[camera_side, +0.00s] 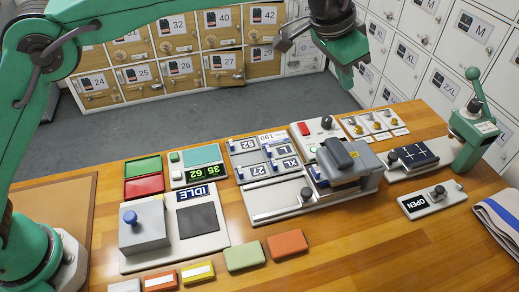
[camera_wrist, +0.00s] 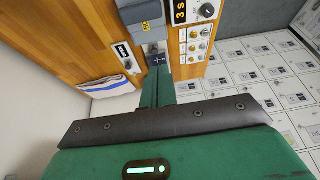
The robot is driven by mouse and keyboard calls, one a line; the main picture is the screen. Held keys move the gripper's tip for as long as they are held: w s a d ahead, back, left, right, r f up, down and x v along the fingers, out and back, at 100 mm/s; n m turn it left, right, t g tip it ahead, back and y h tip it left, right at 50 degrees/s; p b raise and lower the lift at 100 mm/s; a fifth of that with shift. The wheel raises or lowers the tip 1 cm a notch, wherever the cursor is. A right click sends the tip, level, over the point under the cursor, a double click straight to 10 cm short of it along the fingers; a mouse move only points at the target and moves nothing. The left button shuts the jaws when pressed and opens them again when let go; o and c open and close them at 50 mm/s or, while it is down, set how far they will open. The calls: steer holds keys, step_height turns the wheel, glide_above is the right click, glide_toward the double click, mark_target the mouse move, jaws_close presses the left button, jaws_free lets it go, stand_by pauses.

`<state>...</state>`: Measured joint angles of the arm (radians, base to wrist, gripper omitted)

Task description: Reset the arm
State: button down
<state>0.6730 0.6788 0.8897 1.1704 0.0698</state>
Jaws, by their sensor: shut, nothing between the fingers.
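My gripper (camera_side: 342,52) hangs high in the air at the top middle of the side view, in front of the lockers and well above the bench. It is shut and empty and touches nothing. My green arm reaches in from the left and partly leaves the top of the side view.
The wooden bench (camera_side: 350,240) carries a grey press (camera_side: 345,165), an IDLE panel (camera_side: 197,225), a green lever post (camera_side: 472,130), an OPEN switch (camera_side: 432,200) and folded cloth (camera_side: 503,220). Colored blocks (camera_side: 244,256) lie at the front. Lockers (camera_side: 440,50) stand behind. The air around my gripper looks clear.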

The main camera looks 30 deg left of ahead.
steer(key=s+a+r+n, duration=0.1)
steer(key=s+a+r, duration=0.15)
steer(key=a, duration=0.65)
steer(key=s+a+r+n+t+y, duration=0.15)
steer(key=s+a, duration=0.25)
steer(key=a, duration=0.5)
steer(key=s+a+r+n, duration=0.2)
steer(key=s+a+r, duration=0.1)
steer(key=a, duration=0.6)
steer(key=s+a+f+n, duration=0.2)
steer(key=s+a+f, duration=0.3)
steer(key=s+a, duration=0.2)
steer(key=s+a+f+n+y, duration=0.1)
steer(key=s+a+f, duration=0.4)
steer(key=s, duration=0.7)
steer(key=shift+s+a+n, duration=0.15)
steer(key=shift+a+n, duration=0.3)
steer(key=shift+a, duration=0.45)
steer(key=shift+f+t, duration=0.1)
steer(key=shift+t, duration=0.15)
